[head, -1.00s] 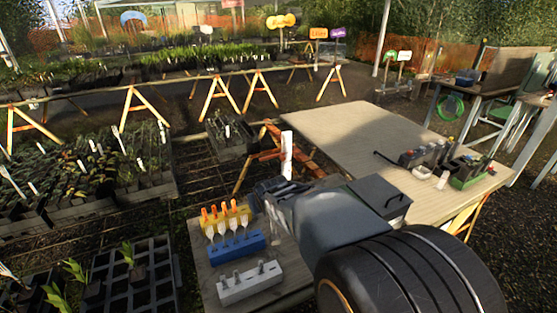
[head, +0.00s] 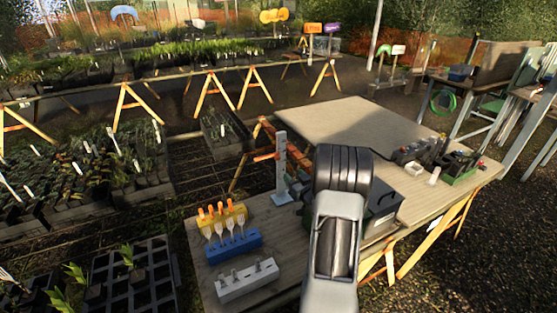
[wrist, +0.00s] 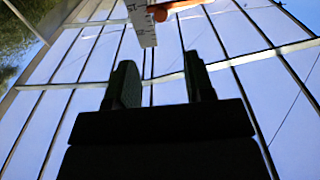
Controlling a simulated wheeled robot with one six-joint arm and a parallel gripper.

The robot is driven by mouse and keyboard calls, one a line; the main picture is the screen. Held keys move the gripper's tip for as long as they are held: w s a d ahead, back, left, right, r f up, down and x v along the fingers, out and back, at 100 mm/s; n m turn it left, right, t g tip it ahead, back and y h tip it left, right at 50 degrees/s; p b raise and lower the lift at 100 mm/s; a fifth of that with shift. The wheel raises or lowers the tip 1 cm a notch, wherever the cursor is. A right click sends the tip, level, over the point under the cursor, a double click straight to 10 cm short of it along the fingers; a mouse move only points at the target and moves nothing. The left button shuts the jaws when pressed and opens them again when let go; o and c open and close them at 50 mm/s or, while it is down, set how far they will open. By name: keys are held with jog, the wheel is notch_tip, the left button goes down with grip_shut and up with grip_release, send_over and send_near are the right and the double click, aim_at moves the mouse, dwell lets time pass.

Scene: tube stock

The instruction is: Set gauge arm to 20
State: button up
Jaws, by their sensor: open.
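The gauge is a pale upright post (head: 281,165) on a small base at the back of the near bench. Its orange arm (head: 265,156) sticks out to the left, roughly level, at about mid-height. In the wrist view the marked scale post (wrist: 141,22) and the orange gauge arm (wrist: 181,8) show at the top edge, beyond my fingertips. The scale numbers are too small to read. My gripper (wrist: 157,58) is open and empty, pointing upward, with the gauge apart from the fingers. In the head view my own arm mostly hides the gripper, just right of the post.
A yellow holder (head: 222,216) with orange-handled tools, a blue block (head: 233,246) and a grey block (head: 247,280) stand left on the bench. A dark box (head: 382,210) is partly hidden behind my arm. The wide tabletop (head: 330,125) behind is mostly clear.

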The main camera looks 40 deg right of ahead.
aim_at(278, 159)
jog(key=w+p, duration=0.1)
jog(key=w, duration=0.3)
jog(key=w+d+p, duration=0.1)
jog(key=w, duration=0.3)
jog(key=w+p, duration=0.1)
jog(key=w, duration=0.3)
jog(key=shift+w+d, duration=0.2)
jog(key=shift+d, duration=0.1)
grip_shut()
